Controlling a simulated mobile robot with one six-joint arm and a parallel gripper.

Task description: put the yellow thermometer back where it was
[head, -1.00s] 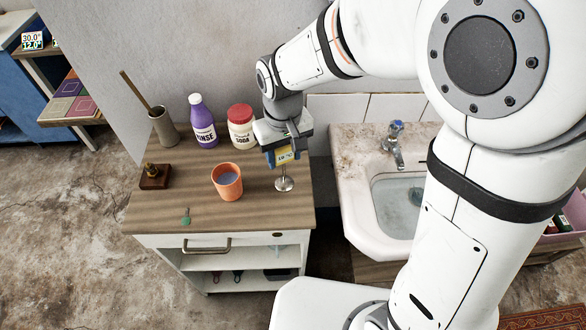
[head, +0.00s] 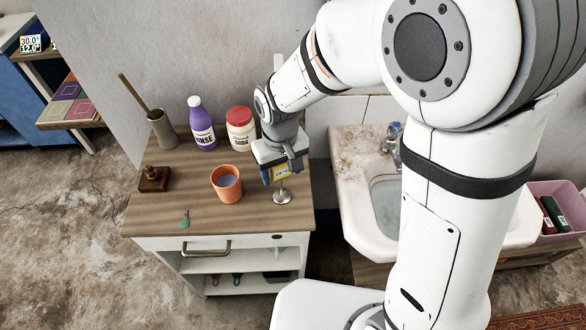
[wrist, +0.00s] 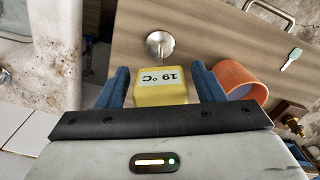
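The yellow thermometer (head: 281,172) has a 19 °C label, a thin stem and a round metal disc at the bottom. The disc is over the right front part of the wooden cabinet top (head: 165,205). I cannot tell whether it touches the wood.
An orange cup (head: 227,183) stands just left of the thermometer. Behind are a purple rinse bottle (head: 202,125) and a soda jar (head: 240,130). The sink (head: 350,190) is at right.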

